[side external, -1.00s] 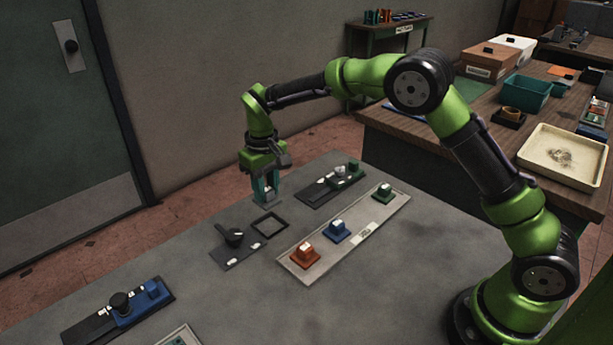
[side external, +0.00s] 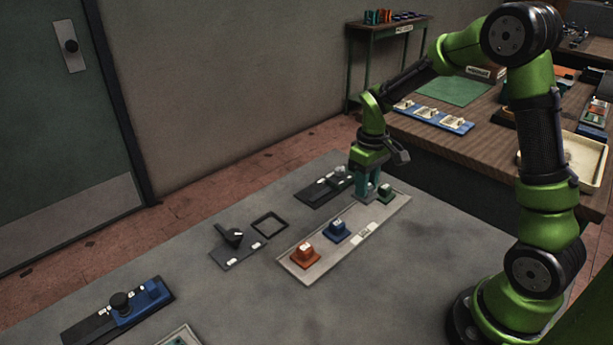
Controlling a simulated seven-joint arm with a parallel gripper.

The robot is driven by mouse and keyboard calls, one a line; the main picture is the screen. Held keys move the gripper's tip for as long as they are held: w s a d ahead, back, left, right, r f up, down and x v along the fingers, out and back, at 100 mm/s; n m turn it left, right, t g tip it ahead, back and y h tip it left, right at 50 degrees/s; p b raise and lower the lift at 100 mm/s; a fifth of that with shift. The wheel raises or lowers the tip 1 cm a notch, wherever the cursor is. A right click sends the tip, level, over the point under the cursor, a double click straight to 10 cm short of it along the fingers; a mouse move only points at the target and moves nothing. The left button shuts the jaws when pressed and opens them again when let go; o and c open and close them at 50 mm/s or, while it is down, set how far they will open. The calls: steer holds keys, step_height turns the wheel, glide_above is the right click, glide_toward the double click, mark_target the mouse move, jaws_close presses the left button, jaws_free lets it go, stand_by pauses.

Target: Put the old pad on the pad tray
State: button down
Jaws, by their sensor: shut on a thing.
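My gripper (side external: 366,196) is low over the far right end of the long pale pad tray (side external: 310,263). Its teal fingers are shut on a small, dark thing, most likely the old pad, mostly hidden between the fingertips. I cannot tell whether it touches the tray. A green pad (side external: 386,194) sits on the tray just right of the fingers. A blue pad (side external: 337,231) stands mid-tray and an orange-red pad (side external: 305,253) near the left end.
Behind the tray lies a dark fixture (side external: 318,194), partly hidden by my gripper. Left of the tray are an empty-looking black square frame (side external: 257,228) and a black lever on a plate (side external: 232,237). A blue fixture (side external: 130,312) lies front left. The grey table's right front is clear.

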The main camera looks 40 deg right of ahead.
steer(key=shift+w+f, duration=0.15)
steer(key=shift+f, duration=2.4)
steer(key=shift+f, duration=0.35)
steer(key=c, duration=0.7)
jaws_free()
steer(key=shift+c, duration=0.2)
step_height(320, 180, up, 17)
